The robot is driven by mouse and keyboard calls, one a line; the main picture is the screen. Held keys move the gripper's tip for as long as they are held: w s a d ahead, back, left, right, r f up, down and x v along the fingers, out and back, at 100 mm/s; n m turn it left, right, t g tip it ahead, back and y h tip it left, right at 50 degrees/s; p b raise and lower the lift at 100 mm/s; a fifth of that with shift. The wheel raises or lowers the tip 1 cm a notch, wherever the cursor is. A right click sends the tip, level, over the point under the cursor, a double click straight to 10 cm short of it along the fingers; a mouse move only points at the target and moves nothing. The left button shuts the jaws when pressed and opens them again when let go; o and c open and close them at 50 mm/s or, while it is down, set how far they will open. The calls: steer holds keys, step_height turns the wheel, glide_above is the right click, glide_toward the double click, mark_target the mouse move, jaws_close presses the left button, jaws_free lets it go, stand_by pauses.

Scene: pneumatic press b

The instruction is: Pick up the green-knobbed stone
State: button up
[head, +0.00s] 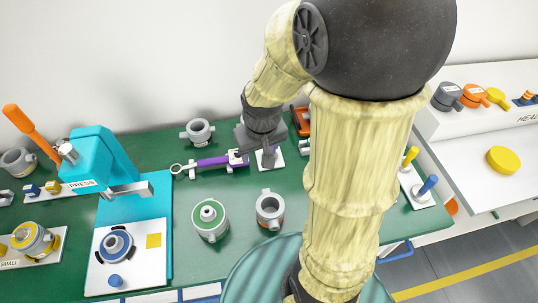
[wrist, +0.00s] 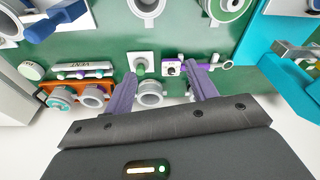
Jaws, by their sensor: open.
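A squat pale round piece with a green top ring and a small pale centre knob (head: 209,219) stands upright on the green bench in the head view. It is partly cut off at the top of the wrist view (wrist: 228,6). It best fits the green-knobbed stone, though its knob looks pale. A smaller round piece with a greenish face (wrist: 31,70) lies at the left in the wrist view. My gripper (wrist: 163,72) is open, with nothing held between its fingers. In the head view it is above the back of the bench, behind and right of the green-ringed piece.
A white plate with a post (wrist: 143,63) and a grey ring (wrist: 150,93) show between my fingers. A purple-bodied cylinder (head: 215,162) lies nearby. A grey ring piece (head: 270,209) stands right of the green-ringed piece. The blue press (head: 97,162) stands left.

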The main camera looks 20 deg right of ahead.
steer(key=w+d+f+g+b, duration=0.1)
steer(key=w+d+f, duration=0.2)
steer(key=w, duration=0.6)
steer(key=w+d+f+g+b, duration=0.1)
steer(key=w+d+f+b, duration=0.1)
steer(key=w+d+f, duration=0.2)
steer(key=w+d, duration=0.3)
steer(key=w, duration=0.2)
steer(key=shift+w+d+f, duration=0.2)
steer(key=shift+w+d, duration=0.2)
step_height(320, 180, down, 12)
steer(key=shift+f+p, duration=0.1)
steer(key=shift+p, duration=0.8)
steer(key=shift+f, duration=0.1)
